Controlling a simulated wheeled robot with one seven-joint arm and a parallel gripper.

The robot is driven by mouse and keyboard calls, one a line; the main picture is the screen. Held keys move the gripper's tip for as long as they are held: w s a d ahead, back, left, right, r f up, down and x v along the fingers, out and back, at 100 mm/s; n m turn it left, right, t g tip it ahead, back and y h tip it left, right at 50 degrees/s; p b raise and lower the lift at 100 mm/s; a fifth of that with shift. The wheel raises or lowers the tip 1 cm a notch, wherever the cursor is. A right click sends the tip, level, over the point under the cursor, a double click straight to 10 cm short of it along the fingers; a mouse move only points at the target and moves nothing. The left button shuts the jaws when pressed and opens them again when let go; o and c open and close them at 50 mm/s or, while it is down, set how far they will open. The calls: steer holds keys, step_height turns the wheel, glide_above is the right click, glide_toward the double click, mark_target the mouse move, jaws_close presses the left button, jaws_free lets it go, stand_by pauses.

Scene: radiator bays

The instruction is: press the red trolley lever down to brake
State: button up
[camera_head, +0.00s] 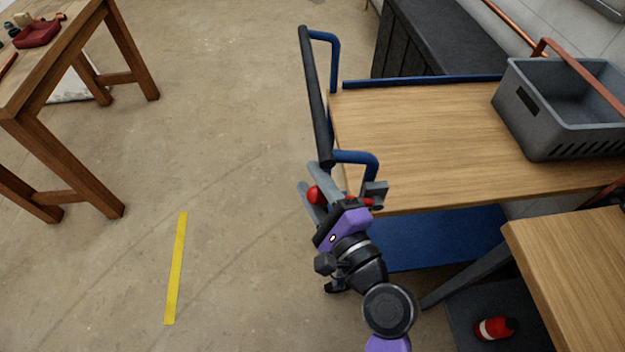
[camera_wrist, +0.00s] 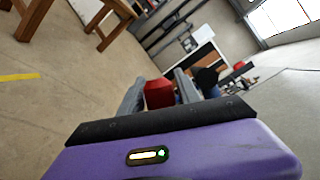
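The trolley (camera_head: 420,140) has a wooden top, a blue lower deck and a dark push bar (camera_head: 315,95) on blue brackets at its left end. The red lever end (camera_head: 315,195) shows between the grey fingers of my gripper (camera_head: 316,190), just below the near end of the push bar. Another red bit shows behind my wrist. In the wrist view the red lever end (camera_wrist: 158,93) sits between the two fingers (camera_wrist: 160,88), close to both. The fingers are apart; whether they press on the lever is unclear. The rest of the lever is hidden by my gripper.
A grey crate (camera_head: 560,110) with a copper-coloured handle stands on the trolley top. A wooden bench (camera_head: 560,260) is at lower right, with a red bottle (camera_head: 495,328) below it. A wooden table (camera_head: 60,60) is at left. Floor with a yellow strip (camera_head: 176,268) is clear between.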

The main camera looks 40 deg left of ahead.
steer(key=shift+a, duration=0.1)
steer(key=shift+c, duration=0.2)
jaws_close()
stand_by(1.2)
